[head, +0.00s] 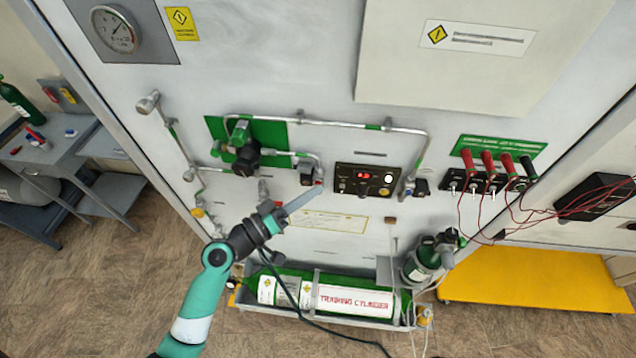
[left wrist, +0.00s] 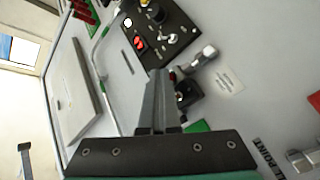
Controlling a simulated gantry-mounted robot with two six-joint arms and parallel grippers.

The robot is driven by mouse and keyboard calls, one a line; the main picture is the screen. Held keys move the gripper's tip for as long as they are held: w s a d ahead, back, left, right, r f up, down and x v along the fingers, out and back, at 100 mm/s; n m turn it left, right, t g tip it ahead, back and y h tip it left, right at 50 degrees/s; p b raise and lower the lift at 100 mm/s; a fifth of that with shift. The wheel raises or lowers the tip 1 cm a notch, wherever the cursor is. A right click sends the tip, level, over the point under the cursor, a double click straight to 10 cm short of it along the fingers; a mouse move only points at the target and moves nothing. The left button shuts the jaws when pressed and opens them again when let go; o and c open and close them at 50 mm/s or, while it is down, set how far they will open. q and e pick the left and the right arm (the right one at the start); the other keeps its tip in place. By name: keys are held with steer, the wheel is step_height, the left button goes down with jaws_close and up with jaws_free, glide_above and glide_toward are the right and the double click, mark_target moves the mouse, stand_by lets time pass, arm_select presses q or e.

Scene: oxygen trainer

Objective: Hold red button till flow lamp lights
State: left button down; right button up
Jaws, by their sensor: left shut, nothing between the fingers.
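A small red button (head: 319,183) shows on the grey panel wall, just right of a black valve body (head: 308,174). It shows as a sliver of red in the left wrist view (left wrist: 172,76), partly hidden by my fingers. My left gripper (head: 317,188) is shut and empty. Its fingertips (left wrist: 160,72) are close by the red button; I cannot tell whether they touch it. I cannot tell which is the flow lamp. My right gripper is out of view.
Metal pipes (head: 350,124) run around the control box. A green training cylinder (head: 290,275) lies in a tray below, and a small upright cylinder (head: 420,263) stands right. Red leads (head: 478,200) hang further right. A pressure gauge (head: 114,30) is at upper left.

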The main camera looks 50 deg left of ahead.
arm_select(q)
steer(key=shift+s+d, duration=0.45)
steer(key=shift+s, duration=0.05)
steer(key=shift+s+d, duration=1.65)
steer(key=shift+s, duration=0.25)
